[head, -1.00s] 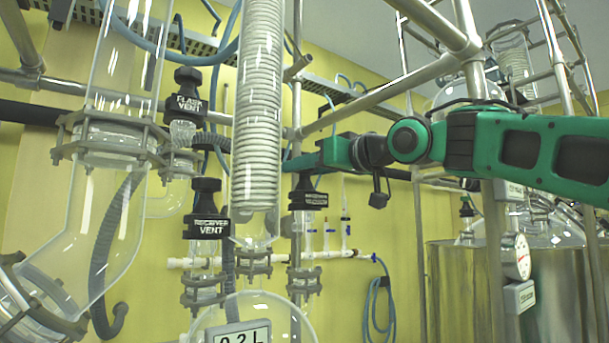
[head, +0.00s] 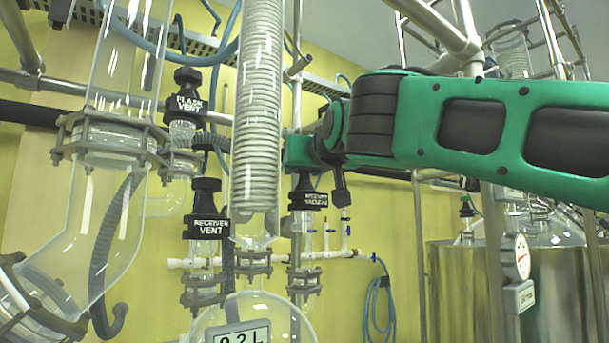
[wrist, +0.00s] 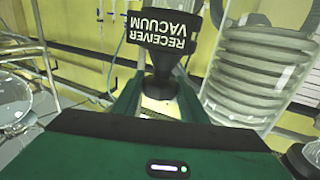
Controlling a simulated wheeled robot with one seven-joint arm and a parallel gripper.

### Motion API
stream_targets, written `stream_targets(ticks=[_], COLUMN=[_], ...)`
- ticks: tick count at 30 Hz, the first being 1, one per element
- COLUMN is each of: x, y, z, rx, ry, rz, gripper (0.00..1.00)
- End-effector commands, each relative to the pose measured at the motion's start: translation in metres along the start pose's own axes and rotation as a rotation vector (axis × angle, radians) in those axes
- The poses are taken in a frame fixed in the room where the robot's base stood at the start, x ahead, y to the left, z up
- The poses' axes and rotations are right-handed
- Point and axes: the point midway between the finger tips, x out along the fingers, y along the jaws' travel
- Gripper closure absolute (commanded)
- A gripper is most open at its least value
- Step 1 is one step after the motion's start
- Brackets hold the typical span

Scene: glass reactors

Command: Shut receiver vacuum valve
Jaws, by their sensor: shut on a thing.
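The receiver vacuum valve (head: 307,199) has a black knob with a white-lettered label and stands upright on glassware right of the coiled condenser. In the wrist view the valve's label (wrist: 163,32) shows upside down, with the knob's narrower black part between the fingers. My gripper (wrist: 158,92) is shut on this knob, one green finger on each side. In the head view my gripper (head: 300,152) is at the top of the valve, just right of the condenser; its fingertips are hard to make out there.
The coiled glass condenser (head: 257,110) stands close left of my gripper. The receiver vent valve (head: 207,212) and flask vent valve (head: 187,97) are farther left. A round glass flask (head: 285,312) is below. Metal frame poles and a steel vessel (head: 560,285) are at right.

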Motion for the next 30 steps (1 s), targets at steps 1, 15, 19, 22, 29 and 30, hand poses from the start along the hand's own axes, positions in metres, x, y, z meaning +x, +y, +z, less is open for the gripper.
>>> stream_targets(ticks=[1,15,19,22,29,30], x=[0.0001,0.0005,-0.0007,-0.0013,-0.0018,-0.0017], y=[-0.0024,-0.0036,-0.002,-0.0009,-0.0006,-0.0005], z=[-0.0013,-0.0031,-0.0019,-0.0015,-0.0008,-0.0007], rx=[0.002,0.005,0.004,0.003,0.001,0.001], ry=[0.003,0.008,0.005,0.003,0.001,0.001], rz=[0.016,0.201,0.236,0.247,0.248,0.248], gripper=[0.81,0.81,0.81,0.81,0.48,0.48])
